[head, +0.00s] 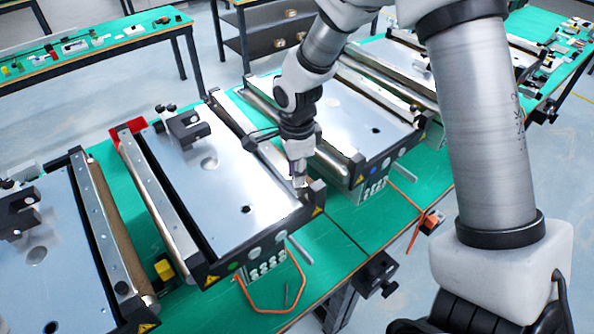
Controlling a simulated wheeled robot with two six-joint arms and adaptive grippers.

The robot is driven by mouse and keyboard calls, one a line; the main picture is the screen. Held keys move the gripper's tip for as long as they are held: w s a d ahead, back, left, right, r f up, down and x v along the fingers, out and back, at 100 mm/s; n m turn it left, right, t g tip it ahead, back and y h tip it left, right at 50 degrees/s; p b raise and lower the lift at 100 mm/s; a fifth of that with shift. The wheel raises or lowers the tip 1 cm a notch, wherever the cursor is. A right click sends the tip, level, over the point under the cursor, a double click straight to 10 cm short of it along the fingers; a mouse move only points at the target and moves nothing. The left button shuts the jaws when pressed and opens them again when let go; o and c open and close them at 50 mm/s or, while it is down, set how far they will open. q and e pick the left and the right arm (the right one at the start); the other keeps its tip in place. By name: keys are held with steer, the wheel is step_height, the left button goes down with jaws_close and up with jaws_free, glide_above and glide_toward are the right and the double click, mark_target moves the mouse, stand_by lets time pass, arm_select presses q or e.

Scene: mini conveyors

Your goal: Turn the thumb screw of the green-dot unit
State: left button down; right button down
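The green-dot unit (200,190) is the mini conveyor in the middle, with a flat silvery top plate. Its small green dot (233,266) sits on the dark front end. My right gripper (301,186) points down at this unit's right front corner, beside the upright dark end block (317,193). I cannot make out the thumb screw; the fingers cover that corner. The fingertips are too small to tell whether they are open or shut, or touching anything. My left gripper is not in view.
Another conveyor (335,115) with a blue dot stands close on the right, and one more (40,265) on the left. An orange cable (270,311) loops below the green-dot unit's front. Green bench (335,240) shows between the units. My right arm fills the right side.

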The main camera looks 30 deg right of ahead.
steer(key=shift+f, duration=0.1)
steer(key=shift+s+n, duration=0.1)
steer(key=shift+n, duration=0.2)
